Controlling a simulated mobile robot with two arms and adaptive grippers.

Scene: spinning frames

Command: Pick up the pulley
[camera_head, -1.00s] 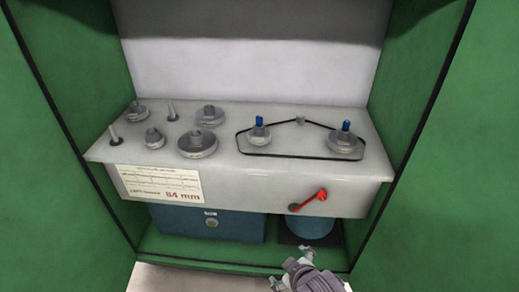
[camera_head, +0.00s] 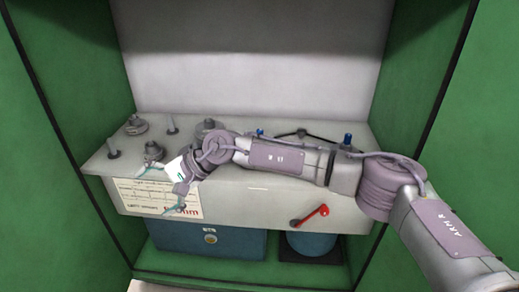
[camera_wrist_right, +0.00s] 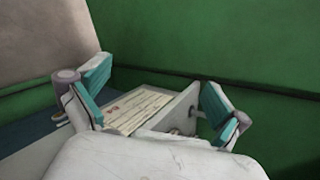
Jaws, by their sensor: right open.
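Several grey pulleys stand on the grey metal shelf (camera_head: 270,190) in the head view. One pulley (camera_head: 136,126) is at the back left and a small one (camera_head: 153,152) is in front of it. Another pulley (camera_head: 205,128) is partly hidden behind my right arm, which also hides the large front one. My right gripper (camera_head: 155,190) is open and empty, in front of the shelf's left part, just below the small pulley in the picture. Its teal-padded fingers (camera_wrist_right: 152,95) are spread in the right wrist view, with the label between them. My left gripper is out of view.
Bare pins (camera_head: 113,148) stand at the shelf's left. Blue-tipped shafts (camera_head: 347,140) stand at the right, with the belt mostly hidden. A red lever (camera_head: 312,217) juts from the front panel. Green walls (camera_head: 420,80) close in both sides. A blue box (camera_head: 190,238) sits below.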

